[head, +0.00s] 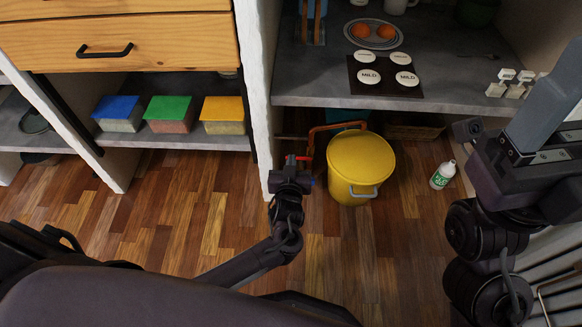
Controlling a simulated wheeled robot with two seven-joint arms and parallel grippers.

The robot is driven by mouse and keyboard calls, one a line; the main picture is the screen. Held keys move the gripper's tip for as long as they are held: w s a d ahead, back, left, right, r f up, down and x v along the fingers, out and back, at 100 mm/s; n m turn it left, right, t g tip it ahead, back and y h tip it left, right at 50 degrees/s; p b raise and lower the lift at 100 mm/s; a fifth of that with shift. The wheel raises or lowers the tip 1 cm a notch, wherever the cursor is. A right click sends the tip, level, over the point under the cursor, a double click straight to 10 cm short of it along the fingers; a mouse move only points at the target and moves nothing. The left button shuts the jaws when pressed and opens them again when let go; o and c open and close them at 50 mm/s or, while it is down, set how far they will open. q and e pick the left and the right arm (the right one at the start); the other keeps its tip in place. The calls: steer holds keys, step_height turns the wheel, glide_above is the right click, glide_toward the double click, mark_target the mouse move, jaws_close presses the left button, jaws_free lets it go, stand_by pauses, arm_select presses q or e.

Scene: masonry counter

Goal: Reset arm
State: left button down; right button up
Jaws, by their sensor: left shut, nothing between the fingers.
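My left gripper (297,160) is low in front of the white wall end, left of the yellow bin. It is shut with nothing in it. Its arm reaches in from the lower left above the wooden floor. My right gripper (543,100) is at the right edge, raised in front of the counter's right end. A long grey part sticks up from it, and part of it is cut off by the picture edge. I cannot tell whether it is open or shut.
A yellow lidded bin (361,165) stands close right of my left gripper. A white bottle (443,175) stands on the floor. The counter (310,88) holds a dark board (385,77) with round white labels. Blue, green and yellow-lidded boxes sit on the left shelf (165,139).

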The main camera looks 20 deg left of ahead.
arm_select(q)
steer(key=p+v, duration=0.1)
steer(key=v, duration=0.4)
